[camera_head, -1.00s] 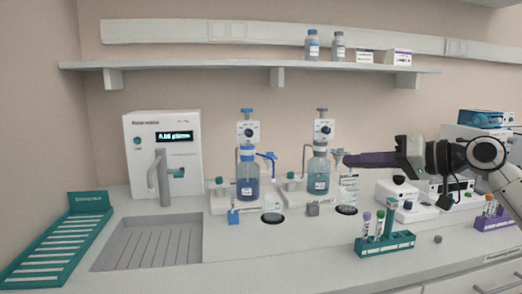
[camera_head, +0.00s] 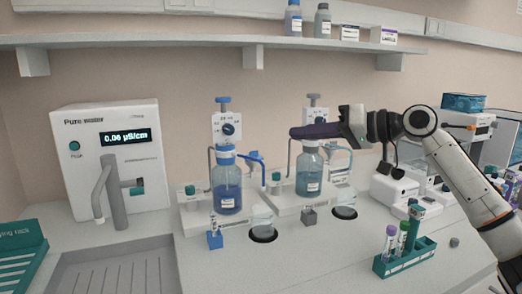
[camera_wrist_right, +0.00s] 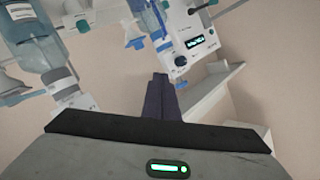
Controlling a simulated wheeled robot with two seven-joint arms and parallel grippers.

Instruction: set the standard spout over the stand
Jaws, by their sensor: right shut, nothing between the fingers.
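Two bottle-top dispensers stand on the bench, one with a blue bottle (camera_head: 228,190) and blue spout (camera_head: 252,160), one with a paler bottle (camera_head: 310,178), grey top and grey spout (camera_head: 338,150). I cannot read which is marked standard. Two round black-rimmed stands, left (camera_head: 263,238) and right (camera_head: 345,213), lie in front, each with a clear vessel over it. My right gripper (camera_head: 294,132) is shut and empty, its dark fingers across the front of the grey dispenser, above its bottle. They also show in the wrist view (camera_wrist_right: 161,84). My left gripper is out of view.
A teal tube rack (camera_head: 405,258) stands front right. The water unit (camera_head: 112,165) and sink tray (camera_head: 115,275) are at left. A shelf (camera_head: 210,38) runs above.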

